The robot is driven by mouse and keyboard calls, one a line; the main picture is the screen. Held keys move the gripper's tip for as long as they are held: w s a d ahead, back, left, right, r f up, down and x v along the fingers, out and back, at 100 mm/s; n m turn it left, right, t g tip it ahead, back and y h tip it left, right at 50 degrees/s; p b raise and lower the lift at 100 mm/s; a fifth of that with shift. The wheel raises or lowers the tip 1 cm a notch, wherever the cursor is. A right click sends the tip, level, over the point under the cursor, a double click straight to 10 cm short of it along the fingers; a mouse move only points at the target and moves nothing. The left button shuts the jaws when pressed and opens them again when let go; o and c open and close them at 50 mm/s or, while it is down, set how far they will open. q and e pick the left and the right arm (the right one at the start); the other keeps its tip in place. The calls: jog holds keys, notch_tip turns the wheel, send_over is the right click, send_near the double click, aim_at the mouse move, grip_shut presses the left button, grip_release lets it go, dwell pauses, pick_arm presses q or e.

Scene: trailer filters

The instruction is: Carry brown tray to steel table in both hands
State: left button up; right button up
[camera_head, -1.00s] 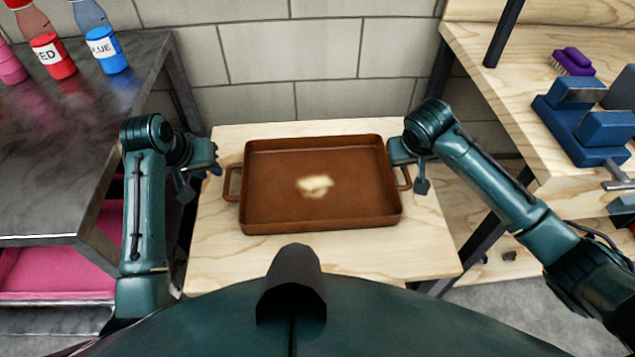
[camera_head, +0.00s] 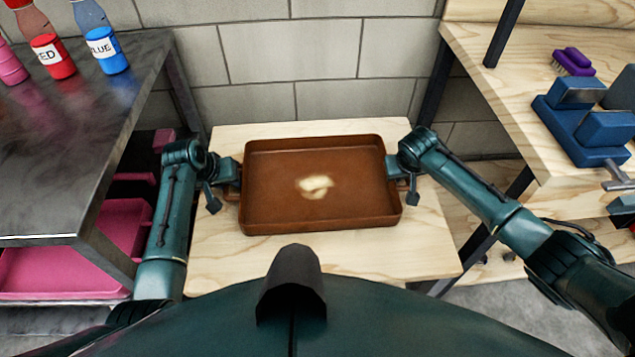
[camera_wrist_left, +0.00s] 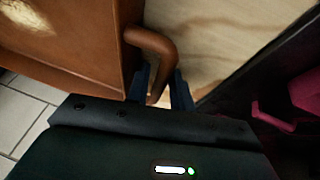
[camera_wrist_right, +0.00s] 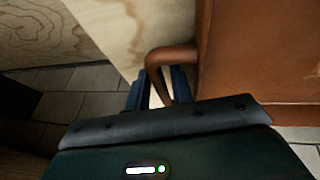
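The brown tray (camera_head: 318,215) lies flat on the light wooden table and has a loop handle at each short end. A pale patch marks its floor. My left gripper (camera_head: 232,178) is at the tray's left handle. In the left wrist view its two fingers (camera_wrist_left: 160,88) stand apart on either side of the handle (camera_wrist_left: 160,45). My right gripper (camera_head: 397,172) is at the right handle. In the right wrist view its fingers (camera_wrist_right: 160,88) also stand apart around the handle (camera_wrist_right: 172,54). Both look open, with a little space beside the handle bars.
The steel table (camera_head: 60,165) is at the left, with red (camera_head: 50,48) and blue (camera_head: 100,45) bottles at its back and pink bins (camera_head: 65,272) below. A wooden workbench (camera_head: 500,75) with a blue vise (camera_head: 590,125) is at the right. A block wall closes the back.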

pick_arm(q)
grip_shut()
pick_arm(e)
grip_shut()
pick_arm(q)
jog(key=shift+r, duration=0.1)
pick_arm(e)
jog(key=shift+r, duration=0.1)
